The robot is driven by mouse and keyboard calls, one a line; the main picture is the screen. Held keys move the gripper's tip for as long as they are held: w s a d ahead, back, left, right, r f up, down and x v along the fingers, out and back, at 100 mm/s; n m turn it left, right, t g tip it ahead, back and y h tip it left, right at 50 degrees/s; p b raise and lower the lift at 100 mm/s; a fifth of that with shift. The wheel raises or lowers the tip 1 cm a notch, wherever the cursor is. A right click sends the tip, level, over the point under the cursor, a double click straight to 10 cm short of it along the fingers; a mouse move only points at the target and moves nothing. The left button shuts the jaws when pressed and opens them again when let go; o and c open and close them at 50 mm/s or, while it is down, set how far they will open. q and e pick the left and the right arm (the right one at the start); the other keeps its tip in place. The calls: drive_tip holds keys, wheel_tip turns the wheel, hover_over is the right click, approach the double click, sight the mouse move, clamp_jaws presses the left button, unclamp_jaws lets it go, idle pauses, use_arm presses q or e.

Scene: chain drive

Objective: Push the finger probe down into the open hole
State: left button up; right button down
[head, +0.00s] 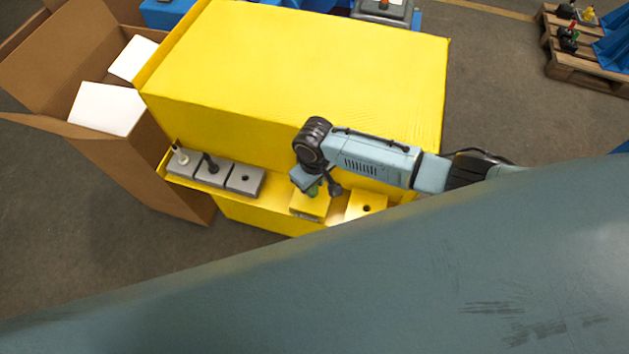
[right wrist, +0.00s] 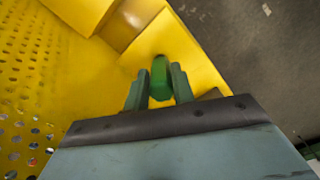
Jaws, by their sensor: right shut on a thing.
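My right gripper (head: 313,190) is shut on a green piece, seemingly the finger probe (right wrist: 160,78). It points down over a yellow block (head: 309,206) on the front ledge. In the right wrist view the probe stands between the two fingers (right wrist: 159,86), its far end at the yellow block's face (right wrist: 162,42). Whether its tip is inside a hole there is hidden. A second yellow block (head: 366,204), just right, has an open dark hole. A grey block (head: 245,180) further left also has an open hole. My left gripper is not in view.
Two more grey blocks (head: 212,174) (head: 178,165) on the ledge hold upright pegs, one dark and one pale. The tall yellow housing (head: 310,60) rises behind the ledge. An open cardboard box (head: 140,165) stands at the left. A pallet (head: 585,70) lies far right.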

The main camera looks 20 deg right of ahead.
drive_tip(key=shift+f, duration=0.2)
drive_tip(key=c, duration=1.1)
unclamp_jaws()
wheel_tip(320, 180, up, 13)
drive_tip(key=p, duration=0.2)
drive_tip(key=shift+r, duration=0.2)
